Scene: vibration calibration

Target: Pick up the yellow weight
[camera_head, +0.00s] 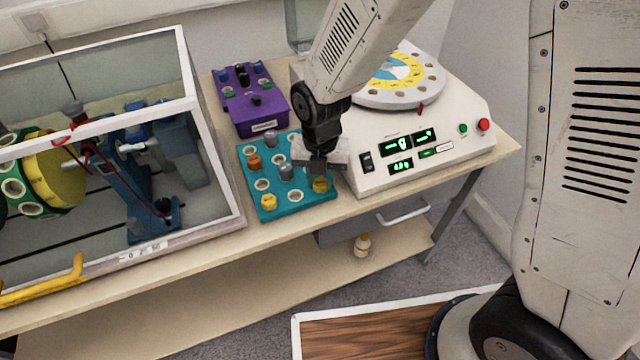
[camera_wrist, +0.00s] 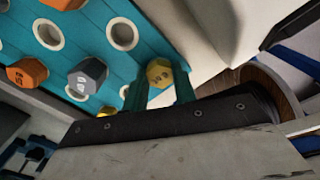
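A yellow hexagonal weight (camera_head: 320,185) stands at the right front of the teal tray (camera_head: 290,207). In the wrist view this yellow weight (camera_wrist: 159,72) shows between the tips of my two fingers. My gripper (camera_head: 320,168) is just above it, pointing down, and partly covers it in the head view. The fingers look open, one on each side of the weight; I cannot tell whether they touch it. A second yellow weight (camera_head: 268,201) stands at the tray's front left corner and is mostly hidden in the wrist view.
Orange (camera_head: 254,161) and grey (camera_head: 286,171) weights stand in the tray among empty round holes. A white console (camera_head: 430,150) with displays is close on the right. A purple box (camera_head: 258,118) is behind, and a glass-walled machine (camera_head: 212,150) is left.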

